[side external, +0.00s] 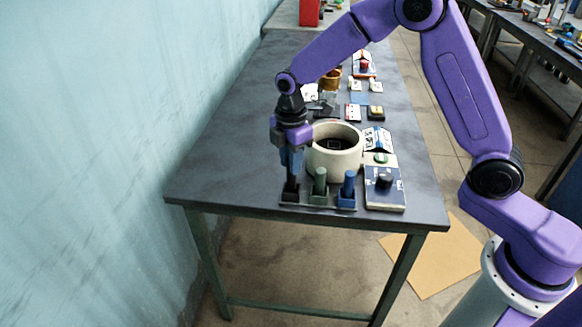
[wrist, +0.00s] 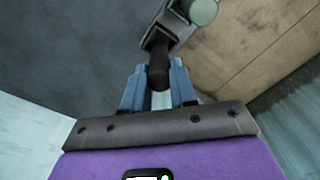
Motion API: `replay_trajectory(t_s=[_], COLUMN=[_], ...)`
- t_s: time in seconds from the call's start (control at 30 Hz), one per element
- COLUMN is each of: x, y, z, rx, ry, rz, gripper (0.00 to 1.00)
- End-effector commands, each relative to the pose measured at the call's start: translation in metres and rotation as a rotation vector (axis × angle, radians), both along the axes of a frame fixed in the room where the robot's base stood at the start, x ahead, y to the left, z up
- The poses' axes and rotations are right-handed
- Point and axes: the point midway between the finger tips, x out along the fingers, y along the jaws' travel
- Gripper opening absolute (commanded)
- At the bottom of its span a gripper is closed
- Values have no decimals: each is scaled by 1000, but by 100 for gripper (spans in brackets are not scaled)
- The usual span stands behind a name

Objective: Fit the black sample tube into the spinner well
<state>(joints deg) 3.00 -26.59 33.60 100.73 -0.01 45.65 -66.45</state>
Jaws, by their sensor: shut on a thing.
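The black sample tube (wrist: 158,70) stands in the left slot of a small rack (side external: 318,200) near the table's front edge. My gripper (side external: 291,168) points down over that slot, its blue fingers shut on the tube's upper part. In the wrist view the tube lies between the fingertips of my gripper (wrist: 160,72), and its lower end meets the rack (wrist: 178,28). I cannot tell whether it is fully seated. The spinner (side external: 343,163) is a round cream bowl just behind the rack, with a dark square-looking interior; its well is not clear to see.
A green tube (side external: 320,182) and a blue tube (side external: 348,185) stand in the same rack, right of my gripper. A control box with a dark knob (side external: 385,182) sits right of them. Small boxes and a brown pot (side external: 331,80) lie farther back. The table's left side is clear.

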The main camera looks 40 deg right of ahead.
Motion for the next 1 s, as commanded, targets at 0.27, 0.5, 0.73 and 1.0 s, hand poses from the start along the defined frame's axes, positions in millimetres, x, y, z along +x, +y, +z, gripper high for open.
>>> replay_trajectory(t_s=[0.27, 0.5, 0.73, 1.0], x=[-26, -53, -85, -118], y=[-8, -16, -26, -36], z=[37, 67, 81, 96], rx=[2, 1, 1, 1], ry=[-4, -2, -2, -2], rz=[0, 1, 0, 0], gripper=[0, 0, 0, 0])
